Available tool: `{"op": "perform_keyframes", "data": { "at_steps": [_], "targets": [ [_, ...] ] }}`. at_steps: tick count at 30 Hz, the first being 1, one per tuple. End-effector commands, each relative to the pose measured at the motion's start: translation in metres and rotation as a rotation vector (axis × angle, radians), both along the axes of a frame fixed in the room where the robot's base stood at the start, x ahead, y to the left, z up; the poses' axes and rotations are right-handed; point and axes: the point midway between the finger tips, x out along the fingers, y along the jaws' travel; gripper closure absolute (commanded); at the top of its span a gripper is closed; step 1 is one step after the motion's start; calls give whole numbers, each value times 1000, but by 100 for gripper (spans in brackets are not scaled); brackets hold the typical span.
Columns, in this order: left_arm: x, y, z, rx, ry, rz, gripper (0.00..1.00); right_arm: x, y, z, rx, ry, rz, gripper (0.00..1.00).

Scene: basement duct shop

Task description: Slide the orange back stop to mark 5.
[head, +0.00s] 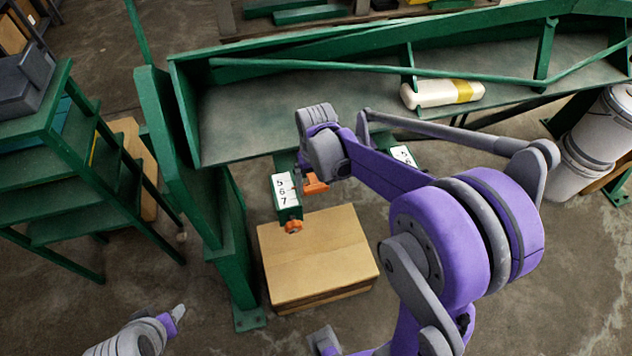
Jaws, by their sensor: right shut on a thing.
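The orange back stop (316,184) shows in the head view just right of a white scale plate (284,190) marked 5, 6 and 7. It is level in the picture with about the 5 and 6; its exact mark is hard to read. My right gripper (306,180) is over it from above, shut on it, and hides part of it. An orange knob (292,227) sits at the near end of the scale's green bar. My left gripper (178,314) is low at the bottom left, away from the stop; its jaw opening is unclear.
A second white scale plate (403,156) is partly behind my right arm. A cardboard box (318,255) stands below the bar. The green machine (270,120) spans the back, with a cream and yellow cylinder (435,94) on its bed. A green shelf rack (50,185) stands left.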

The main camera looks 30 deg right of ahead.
Motion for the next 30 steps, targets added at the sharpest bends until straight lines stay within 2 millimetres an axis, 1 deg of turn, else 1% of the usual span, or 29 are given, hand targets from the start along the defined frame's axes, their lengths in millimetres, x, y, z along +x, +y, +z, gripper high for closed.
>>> {"op": "perform_keyframes", "data": {
  "at_steps": [1, 4, 5, 8, 10, 15, 17, 24, 25, 26, 27, 30],
  "targets": [
    [0, 0, 0, 0, 0, 0, 50, 0, 0, 0, 0, 0, 0, 79],
    [0, 0, 0, 0, 0, 0, 50, 0, 0, 0, 0, 0, 0, 97],
    [0, 0, 0, 0, 0, 0, 50, 0, 0, 0, 0, 0, 0, 100],
    [0, 0, 0, 0, 0, 0, 50, 0, 0, 0, 0, 0, 0, 100],
    [0, 0, 0, 0, 0, 0, 50, 4, -1, 0, 0, 0, 0, 100],
    [-1, 0, -3, 0, 2, 0, 50, 27, -7, 0, 0, 1, -1, 100],
    [-1, 0, -4, 0, 2, 0, 50, 33, -8, 0, 0, 1, -1, 100],
    [-1, 0, -3, 0, 2, 0, 50, 35, -9, 1, -1, -4, -1, 100],
    [-1, 0, -3, 0, 2, 0, 50, 35, -9, 1, -1, -5, -1, 8],
    [-1, 0, -3, 0, 2, 0, 50, 35, -9, 1, -1, -6, -1, 3],
    [-1, 0, -3, 0, 2, 0, 50, 35, -9, 1, -1, -5, -1, 0],
    [-1, 0, -3, 0, 2, 0, 50, 34, -8, 1, -1, -4, -1, 0]
  ]
}}
